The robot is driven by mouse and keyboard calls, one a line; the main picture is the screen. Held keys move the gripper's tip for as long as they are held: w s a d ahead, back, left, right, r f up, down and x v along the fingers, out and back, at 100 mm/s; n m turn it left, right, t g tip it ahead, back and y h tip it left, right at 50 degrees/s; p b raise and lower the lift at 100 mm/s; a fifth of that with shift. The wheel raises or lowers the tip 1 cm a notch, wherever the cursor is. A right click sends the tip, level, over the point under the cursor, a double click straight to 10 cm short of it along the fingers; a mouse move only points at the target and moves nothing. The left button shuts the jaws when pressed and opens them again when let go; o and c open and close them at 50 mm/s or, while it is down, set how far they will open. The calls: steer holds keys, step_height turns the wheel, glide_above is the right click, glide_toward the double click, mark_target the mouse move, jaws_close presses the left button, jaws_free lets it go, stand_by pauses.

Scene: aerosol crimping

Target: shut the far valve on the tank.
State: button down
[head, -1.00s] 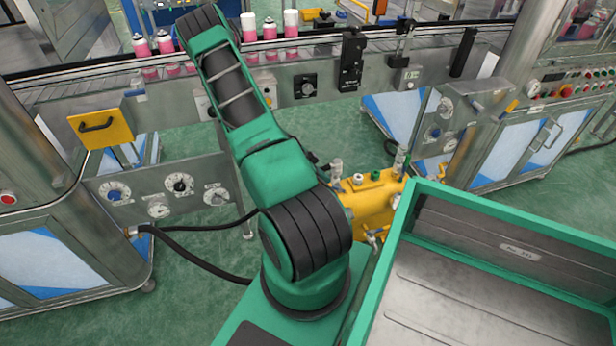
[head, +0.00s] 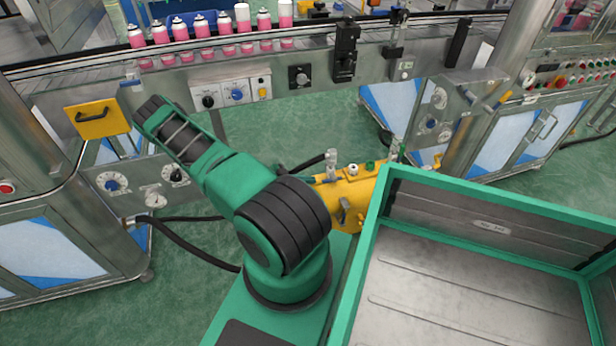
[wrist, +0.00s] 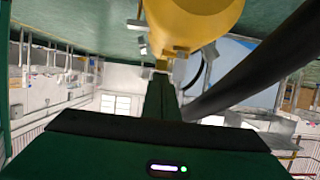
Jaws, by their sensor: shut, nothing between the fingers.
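The yellow tank (head: 362,190) lies on its side beyond my base in the head view, partly hidden by my arm and the green tray. A grey upright fitting (head: 331,166) stands on its top left, and a grey lever (head: 345,210) shows on its near side. I cannot tell which fitting is the far valve. In the wrist view the rounded end of the tank (wrist: 195,18) fills the top middle, with small grey parts beside and below it. My gripper (wrist: 162,72) is shut and empty just below the tank; contact is unclear. My arm hides it in the head view.
A green-rimmed metal tray (head: 375,235) is right of my arm. A black hose (head: 190,245) runs from the left cabinet behind my arm. A conveyor (head: 215,60) with several pink cans crosses the back. A dark thick tube (wrist: 255,65) passes right of my gripper.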

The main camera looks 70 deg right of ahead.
steer(key=shift+a+f, duration=0.15)
steer(key=shift+f, duration=0.4)
steer(key=shift+w+r, duration=0.1)
steer(key=w+a+r, duration=0.6)
steer(key=w+r, duration=0.1)
steer(key=shift+w, duration=0.3)
stand_by(0.7)
